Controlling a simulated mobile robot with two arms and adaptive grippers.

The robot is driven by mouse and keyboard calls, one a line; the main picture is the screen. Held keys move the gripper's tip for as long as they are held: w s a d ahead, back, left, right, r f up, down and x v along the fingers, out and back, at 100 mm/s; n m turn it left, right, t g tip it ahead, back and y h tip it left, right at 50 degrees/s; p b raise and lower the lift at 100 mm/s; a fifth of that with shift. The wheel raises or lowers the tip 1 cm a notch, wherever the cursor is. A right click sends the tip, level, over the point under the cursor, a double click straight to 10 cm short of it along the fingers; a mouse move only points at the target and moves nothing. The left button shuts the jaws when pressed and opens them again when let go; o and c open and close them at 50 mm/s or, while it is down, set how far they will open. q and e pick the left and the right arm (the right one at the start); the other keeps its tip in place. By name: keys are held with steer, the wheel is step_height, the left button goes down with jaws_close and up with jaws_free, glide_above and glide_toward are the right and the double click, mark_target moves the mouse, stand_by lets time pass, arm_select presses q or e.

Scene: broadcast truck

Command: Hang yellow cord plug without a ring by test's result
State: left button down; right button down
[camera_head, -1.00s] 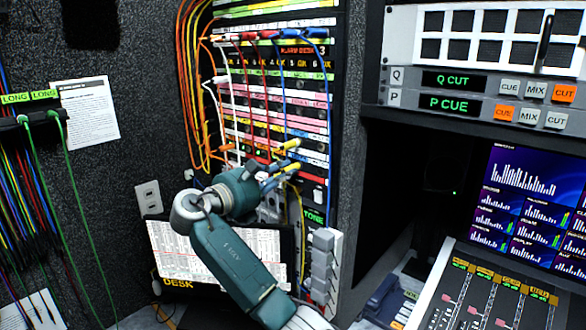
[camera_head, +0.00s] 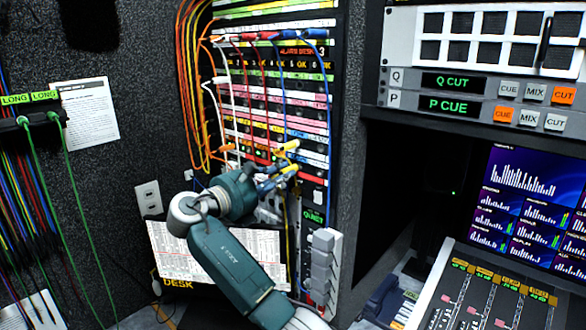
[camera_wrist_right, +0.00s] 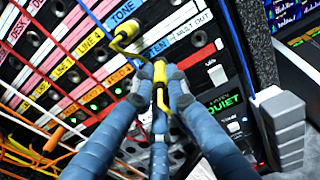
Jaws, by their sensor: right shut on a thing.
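My right gripper (camera_head: 274,180) is at the lower part of the patch panel; its blue fingers (camera_wrist_right: 158,88) are shut on a yellow cord plug (camera_wrist_right: 160,73). A second yellow plug (camera_wrist_right: 124,32) shows up and left of it at the panel by the TONE label, and also in the head view (camera_head: 287,147). A yellow cord runs between the two plugs. Whether the held plug's tip is in a jack is hidden. A small display (camera_wrist_right: 228,103) reads QUIET in green, also in the head view (camera_head: 313,217). My left gripper is not in view.
The patch panel (camera_head: 272,95) carries red, blue, white and orange cords. At left a holder labelled LONG (camera_head: 32,120) bears green cords. A grey block column (camera_head: 323,265) stands right of the display.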

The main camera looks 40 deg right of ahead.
steer(key=shift+s+a+p, duration=0.1)
steer(key=shift+a+p, duration=0.4)
steer(key=shift+a, duration=0.7)
stand_by(0.5)
steer(key=shift+s+a+p, duration=0.1)
steer(key=shift+a+p, duration=1.2)
steer(key=shift+a, duration=0.45)
steer(key=a+p, duration=0.1)
steer(key=a, duration=0.2)
steer(key=shift+s+p, duration=0.2)
steer(key=shift+p, duration=0.1)
